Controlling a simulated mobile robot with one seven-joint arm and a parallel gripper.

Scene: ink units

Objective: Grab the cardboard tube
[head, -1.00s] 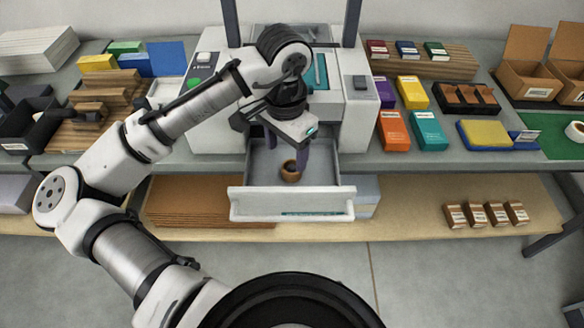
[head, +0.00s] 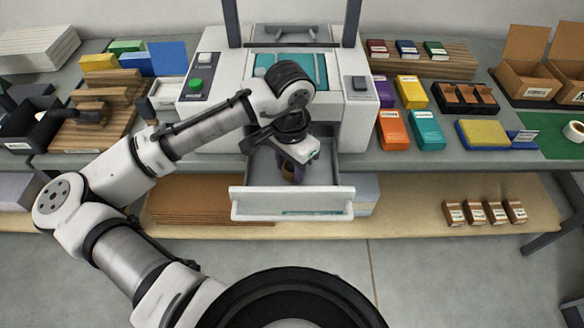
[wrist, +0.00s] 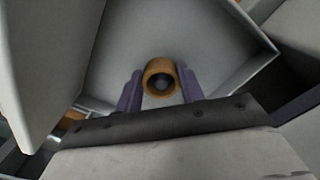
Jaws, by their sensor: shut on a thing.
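The cardboard tube (wrist: 161,66) is a short brown ring seen end-on in the wrist view, standing inside the open drawer. My gripper (wrist: 161,88) has its two purple fingers on either side of the tube and is shut on it. In the head view my gripper (head: 291,170) reaches down into the drawer, and only a small part of the tube (head: 288,172) shows between the fingers. The white drawer (head: 290,204) is pulled out from the machine.
The white machine (head: 211,128) rises right behind the drawer. The drawer's front panel and side walls stand close around my gripper. Several small brown boxes (head: 476,212) sit on the lower shelf at right. Colored boxes (head: 393,130) stand on the bench to the right.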

